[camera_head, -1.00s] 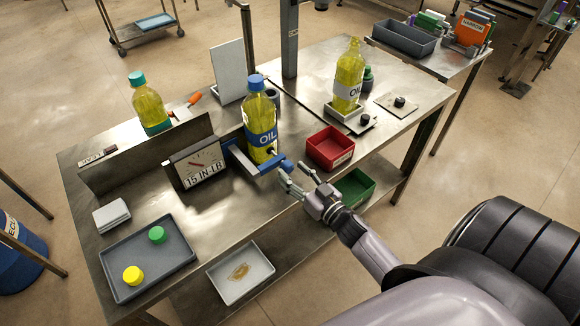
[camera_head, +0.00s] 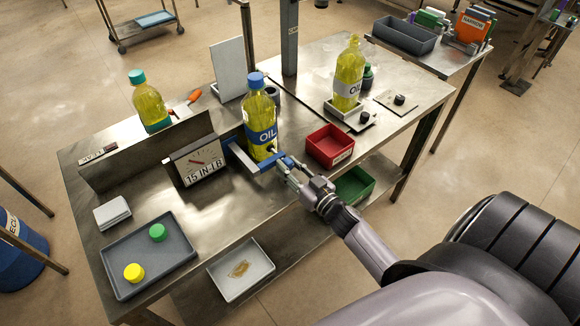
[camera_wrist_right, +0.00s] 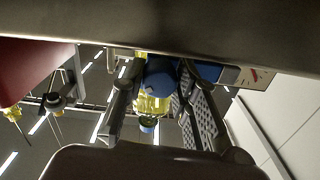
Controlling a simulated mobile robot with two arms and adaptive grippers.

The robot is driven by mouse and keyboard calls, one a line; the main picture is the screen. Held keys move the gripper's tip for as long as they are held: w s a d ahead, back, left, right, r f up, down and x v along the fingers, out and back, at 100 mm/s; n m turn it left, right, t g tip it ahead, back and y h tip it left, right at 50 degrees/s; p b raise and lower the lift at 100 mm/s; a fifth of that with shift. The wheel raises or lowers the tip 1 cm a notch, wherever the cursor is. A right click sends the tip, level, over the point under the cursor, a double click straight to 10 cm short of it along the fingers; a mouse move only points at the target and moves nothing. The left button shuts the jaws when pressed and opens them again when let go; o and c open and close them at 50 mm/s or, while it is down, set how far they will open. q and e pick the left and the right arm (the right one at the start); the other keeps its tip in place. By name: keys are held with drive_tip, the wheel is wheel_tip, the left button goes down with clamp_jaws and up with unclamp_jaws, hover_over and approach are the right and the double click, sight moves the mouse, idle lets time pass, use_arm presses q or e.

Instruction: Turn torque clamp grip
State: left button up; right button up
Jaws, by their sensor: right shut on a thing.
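A blue torque clamp (camera_head: 250,158) is on the metal table beside a dial gauge (camera_head: 199,162) marked "15 IN-LB". An oil bottle (camera_head: 260,118) with a blue cap and a blue label stands upright in the clamp. My right gripper (camera_head: 284,168) is shut on the blue clamp grip (camera_head: 280,160) at the clamp's right front end. In the right wrist view, the blue grip (camera_wrist_right: 161,72) shows between the two fingers, with the yellow bottle behind it. The fingers hide part of the grip. My left gripper is not in view.
A red bin (camera_head: 330,147) stands close to the right of my gripper, with a green bin (camera_head: 354,186) below it. A grey tray (camera_head: 180,268) holds a green cap (camera_head: 157,232) and a yellow cap (camera_head: 134,273). Another oil bottle (camera_head: 349,75) stands behind right.

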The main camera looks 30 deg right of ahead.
clamp_jaws()
drive_tip(key=shift+n, duration=0.5)
drive_tip(key=n, duration=0.4)
drive_tip(key=shift+b, duration=0.35)
drive_tip(key=n, duration=0.4)
drive_tip(key=shift+b, duration=0.35)
drive_tip(key=n+b, duration=0.1)
drive_tip(key=n, duration=0.2)
drive_tip(key=shift+n, duration=0.3)
drive_tip(key=n+b, duration=0.1)
drive_tip(key=n, duration=0.4)
drive_tip(key=shift+s+b, duration=0.1)
drive_tip(key=shift+b, duration=0.25)
drive_tip(key=shift+r+n+b, duration=0.15)
drive_tip(key=shift+n+b, duration=0.45)
drive_tip(key=shift+n, duration=1.5)
